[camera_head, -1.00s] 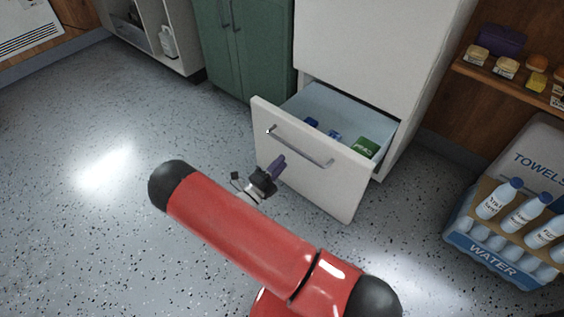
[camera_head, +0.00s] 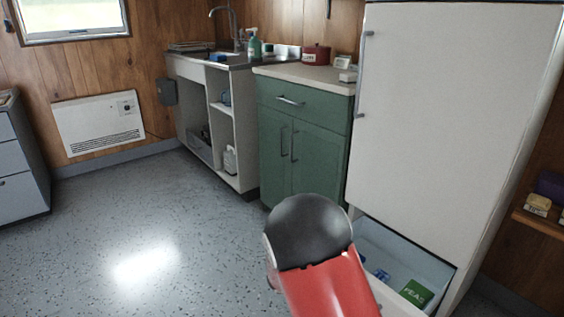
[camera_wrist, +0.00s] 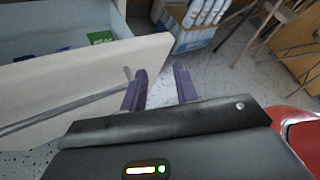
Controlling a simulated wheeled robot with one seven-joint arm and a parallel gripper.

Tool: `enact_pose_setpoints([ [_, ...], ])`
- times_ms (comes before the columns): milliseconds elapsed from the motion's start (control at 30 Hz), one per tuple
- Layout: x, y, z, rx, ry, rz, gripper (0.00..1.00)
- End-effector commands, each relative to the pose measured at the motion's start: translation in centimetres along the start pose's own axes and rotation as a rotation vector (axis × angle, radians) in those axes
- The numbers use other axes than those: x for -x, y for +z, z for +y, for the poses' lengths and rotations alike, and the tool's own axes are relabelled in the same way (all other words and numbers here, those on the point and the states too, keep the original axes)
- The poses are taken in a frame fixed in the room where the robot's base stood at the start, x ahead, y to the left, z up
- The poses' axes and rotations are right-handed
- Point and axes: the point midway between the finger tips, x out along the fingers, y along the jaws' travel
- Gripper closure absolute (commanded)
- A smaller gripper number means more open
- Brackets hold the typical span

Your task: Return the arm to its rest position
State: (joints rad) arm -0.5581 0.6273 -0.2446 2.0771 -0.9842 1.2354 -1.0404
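My arm (camera_head: 325,275), red with a dark end cap, rises at the bottom centre of the head view. My gripper is out of the head view. In the wrist view my gripper (camera_wrist: 160,88) has its two purple fingers apart with only floor between them. The open drawer's front panel (camera_wrist: 75,85) and its long bar handle (camera_wrist: 70,107) are close by on the left, with the handle's end near the left finger. I cannot tell whether they touch. The drawer (camera_head: 405,255) stands open under the tall white fridge (camera_head: 440,120).
A green box of peas (camera_head: 416,293) and blue items lie in the drawer. Green cabinet (camera_head: 303,140), sink unit and wall heater (camera_head: 98,122) stand behind. Floor (camera_head: 130,220) at left is clear. Water bottles (camera_wrist: 205,12) and chair legs (camera_wrist: 275,22) show ahead in the wrist view.

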Motion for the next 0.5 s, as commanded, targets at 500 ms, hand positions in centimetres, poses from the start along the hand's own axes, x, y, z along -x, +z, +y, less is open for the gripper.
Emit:
enact_pose_setpoints([
  [500, 4.6, 3.4, -14.9, -1.198, -0.054, 0.835, 0.7],
])
